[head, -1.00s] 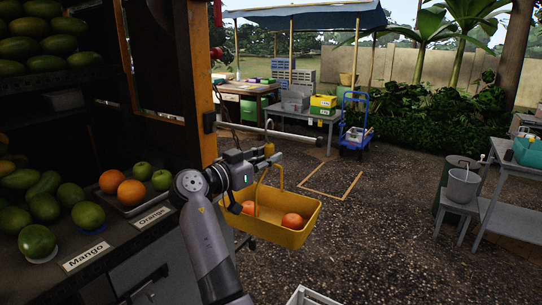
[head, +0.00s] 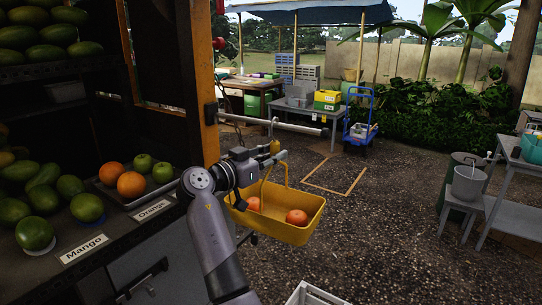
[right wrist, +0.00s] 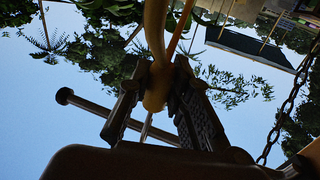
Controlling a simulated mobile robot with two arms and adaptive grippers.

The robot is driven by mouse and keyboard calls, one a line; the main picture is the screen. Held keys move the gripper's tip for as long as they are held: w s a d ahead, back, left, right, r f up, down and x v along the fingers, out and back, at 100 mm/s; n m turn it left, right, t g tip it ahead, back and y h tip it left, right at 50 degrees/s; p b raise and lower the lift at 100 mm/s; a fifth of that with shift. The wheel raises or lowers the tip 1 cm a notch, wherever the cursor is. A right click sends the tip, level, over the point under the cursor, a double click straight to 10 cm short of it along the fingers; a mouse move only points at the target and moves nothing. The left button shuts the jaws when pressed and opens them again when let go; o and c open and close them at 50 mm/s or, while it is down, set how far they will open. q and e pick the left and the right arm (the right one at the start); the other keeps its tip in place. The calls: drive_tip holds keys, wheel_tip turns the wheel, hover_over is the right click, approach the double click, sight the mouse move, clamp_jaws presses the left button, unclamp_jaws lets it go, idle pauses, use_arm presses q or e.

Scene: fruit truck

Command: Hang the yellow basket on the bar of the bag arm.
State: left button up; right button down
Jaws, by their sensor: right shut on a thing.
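The yellow basket (head: 290,233) hangs in the air in the head view, with two orange fruits (head: 296,217) inside. My right gripper (head: 274,152) is shut on the top of its handle (head: 286,172). The right wrist view also shows the fingers (right wrist: 160,92) closed around the yellow handle (right wrist: 156,85). The bag arm's pale bar (head: 303,129) sticks out to the right from the truck post, just above and behind the gripper in the picture. The bar (right wrist: 95,108) passes behind the fingers in the wrist view. Contact between handle and bar cannot be told. My left gripper is not in view.
The fruit stall with mangoes (head: 34,231) and a tray of oranges and apples (head: 131,184) is close on the left. A white crate (head: 310,294) is at the bottom. A chain (right wrist: 276,128) hangs near the gripper.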

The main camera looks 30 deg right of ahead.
drive_tip(key=shift+d+f, duration=0.15)
drive_tip(key=shift+d, duration=0.2)
drive_tip(key=shift+a, duration=0.1)
drive_tip(key=c, duration=1.8)
unclamp_jaws()
drive_tip(key=o, duration=0.4)
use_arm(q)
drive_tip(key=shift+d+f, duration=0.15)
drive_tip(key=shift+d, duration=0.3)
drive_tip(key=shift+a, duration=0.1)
